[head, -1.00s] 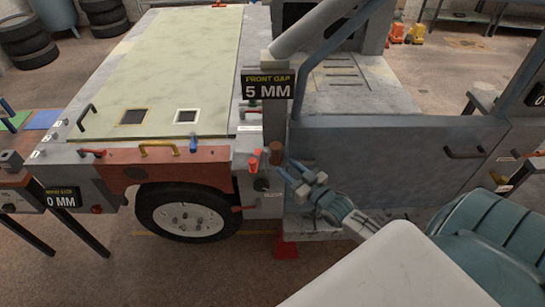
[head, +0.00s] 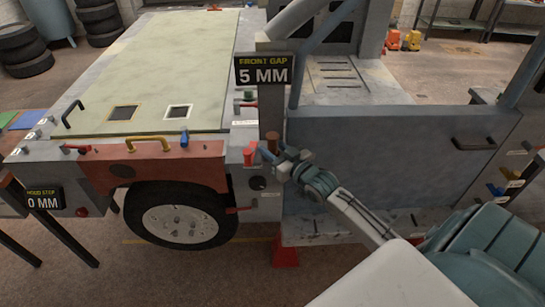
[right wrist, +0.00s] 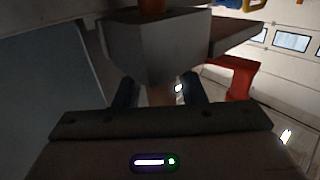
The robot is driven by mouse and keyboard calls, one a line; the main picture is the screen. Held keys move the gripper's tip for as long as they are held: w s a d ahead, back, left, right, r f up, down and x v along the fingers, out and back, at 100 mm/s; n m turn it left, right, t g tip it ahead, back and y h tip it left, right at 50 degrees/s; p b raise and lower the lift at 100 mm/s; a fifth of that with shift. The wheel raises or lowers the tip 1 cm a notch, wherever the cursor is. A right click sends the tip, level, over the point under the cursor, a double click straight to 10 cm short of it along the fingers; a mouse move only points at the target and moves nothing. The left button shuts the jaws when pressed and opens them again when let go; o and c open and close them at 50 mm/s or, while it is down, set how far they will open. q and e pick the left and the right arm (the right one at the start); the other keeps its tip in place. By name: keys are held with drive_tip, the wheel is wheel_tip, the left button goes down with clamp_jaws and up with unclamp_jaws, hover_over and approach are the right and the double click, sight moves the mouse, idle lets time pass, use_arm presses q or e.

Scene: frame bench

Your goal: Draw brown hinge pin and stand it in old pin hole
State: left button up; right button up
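The brown hinge pin (head: 272,141) stands upright at the hinge between the grey front pillar and the blue-grey door. My right gripper (head: 284,160) is at the hinge, just right of and below the pin's top. In the right wrist view, the two dark fingers of this gripper (right wrist: 158,92) stand apart on either side of a brownish shaft below a grey block (right wrist: 155,45). They look open, and contact is unclear. An orange-brown end (right wrist: 152,5) shows above the block. I cannot make out the old pin hole. My left gripper is not in view.
A red peg (head: 248,155) stands just left of the brown pin. The door (head: 400,150) fills the space right of the hinge. The front gap sign (head: 263,70) reads 5 MM and the hood step sign (head: 44,198) reads 0 MM. A red stand (head: 285,250) is below.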

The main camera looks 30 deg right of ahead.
drive_tip(key=shift+w, duration=0.1)
drive_tip(key=shift+c, duration=0.3)
clamp_jaws()
drive_tip(key=shift+r, duration=0.1)
